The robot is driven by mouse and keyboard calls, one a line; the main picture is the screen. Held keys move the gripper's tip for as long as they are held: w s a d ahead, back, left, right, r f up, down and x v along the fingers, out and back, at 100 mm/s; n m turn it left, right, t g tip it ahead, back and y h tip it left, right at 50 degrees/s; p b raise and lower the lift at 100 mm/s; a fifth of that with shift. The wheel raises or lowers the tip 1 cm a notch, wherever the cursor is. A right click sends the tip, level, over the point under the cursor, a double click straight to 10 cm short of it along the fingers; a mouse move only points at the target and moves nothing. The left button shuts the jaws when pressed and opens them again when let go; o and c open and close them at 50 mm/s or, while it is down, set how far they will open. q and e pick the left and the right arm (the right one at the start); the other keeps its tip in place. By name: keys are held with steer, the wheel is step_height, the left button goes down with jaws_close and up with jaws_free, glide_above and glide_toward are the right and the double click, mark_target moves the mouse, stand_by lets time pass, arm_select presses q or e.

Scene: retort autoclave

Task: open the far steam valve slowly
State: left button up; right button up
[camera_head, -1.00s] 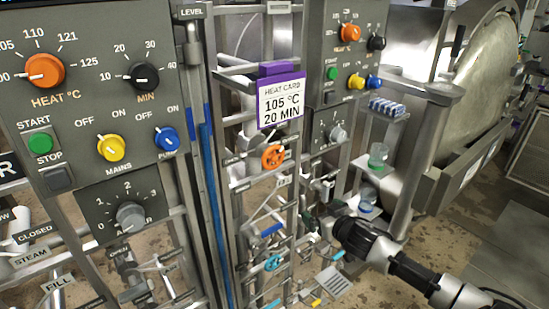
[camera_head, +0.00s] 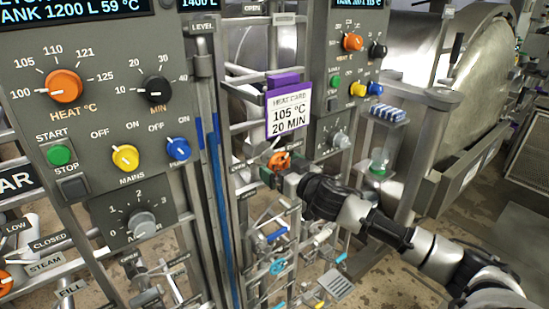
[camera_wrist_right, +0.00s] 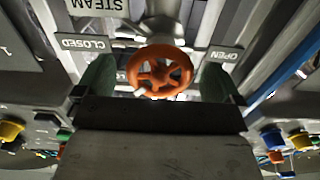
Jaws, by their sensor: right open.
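The far steam valve is an orange handwheel (camera_head: 281,160) on the pipe rack below the heat card. In the right wrist view the orange handwheel (camera_wrist_right: 159,72) sits centred, with a STEAM plate (camera_wrist_right: 97,5) above it, a CLOSED plate (camera_wrist_right: 85,43) to its left and an OPEN plate (camera_wrist_right: 222,54) to its right. My right gripper (camera_head: 272,175) is at the wheel in the head view and partly covers it. In the wrist view its open fingers (camera_wrist_right: 158,78) stand on either side of the wheel, with gaps showing. My left gripper is not in view.
The heat card (camera_head: 289,112) hangs just above the wheel. A blue-handled valve (camera_head: 277,266) is below it. A control panel (camera_head: 345,70) and a clear beaker (camera_head: 380,161) are to the right. The near panel (camera_head: 100,110) fills the left.

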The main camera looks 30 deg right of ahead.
mark_target(281, 167)
steer(key=shift+w+a+p, duration=0.15)
steer(key=shift+w+p, duration=0.25)
steer(key=shift+w, duration=1.15)
steer(key=c, duration=0.9)
